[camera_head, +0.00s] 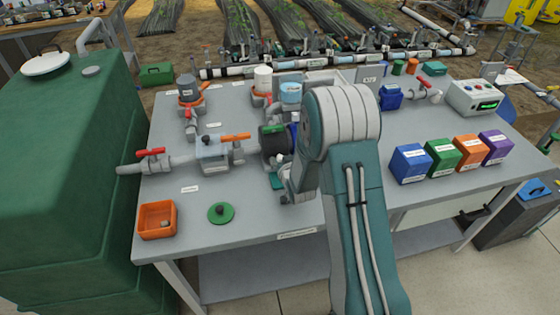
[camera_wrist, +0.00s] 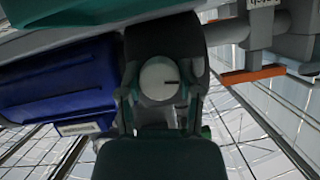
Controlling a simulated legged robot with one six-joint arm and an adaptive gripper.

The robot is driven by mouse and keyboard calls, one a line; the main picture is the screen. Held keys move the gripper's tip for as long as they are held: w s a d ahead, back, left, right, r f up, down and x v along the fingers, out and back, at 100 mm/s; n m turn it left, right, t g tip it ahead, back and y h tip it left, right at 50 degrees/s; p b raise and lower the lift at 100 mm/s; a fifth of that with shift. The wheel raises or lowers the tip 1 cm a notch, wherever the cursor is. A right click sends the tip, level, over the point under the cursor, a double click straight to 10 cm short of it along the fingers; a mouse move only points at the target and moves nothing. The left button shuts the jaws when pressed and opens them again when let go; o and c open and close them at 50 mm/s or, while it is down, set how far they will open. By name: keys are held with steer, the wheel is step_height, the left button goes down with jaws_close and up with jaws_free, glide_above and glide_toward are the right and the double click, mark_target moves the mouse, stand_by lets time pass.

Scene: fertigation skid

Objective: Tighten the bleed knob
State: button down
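The bleed knob (camera_wrist: 158,79) looks like a pale round cap with a short dark line at its right side, seen nearly end-on in the wrist view. It sits in front of a dark housing. My gripper (camera_wrist: 160,98) has one finger on each side of the knob, very close to it. I cannot tell whether the fingers press on it. In the head view, my gripper (camera_head: 287,190) is low beside the black round filter housing (camera_head: 273,142) on the grey bench. My arm hides part of that area, and the knob is not clear there.
A clear-topped pipe unit (camera_head: 213,150) and an orange lever (camera_head: 236,137) lie left of the housing. An orange tray (camera_head: 157,220) and green disc (camera_head: 221,213) are at front left. Several coloured boxes (camera_head: 443,157) stand at right. A blue body (camera_wrist: 60,88) is close left in the wrist view.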

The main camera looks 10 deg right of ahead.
stand_by(0.3)
steer(key=m+y, duration=0.2)
steer(key=shift+m, duration=0.3)
steer(key=m+y, duration=0.1)
steer(key=m, duration=0.1)
steer(key=shift+d+f+m+t, duration=0.1)
steer(key=shift+m+t, duration=0.2)
steer(key=shift+t, duration=0.1)
steer(key=m+t+y, duration=0.1)
steer(key=m+y, duration=0.1)
steer(key=m, duration=0.2)
steer(key=shift+f, duration=0.1)
steer(key=shift+m+t+y, duration=0.3)
steer(key=shift+m+t, duration=0.3)
steer(key=shift+m, duration=0.8)
steer(key=shift+d+f, duration=0.1)
steer(key=shift+c, duration=1.3)
jaws_free()
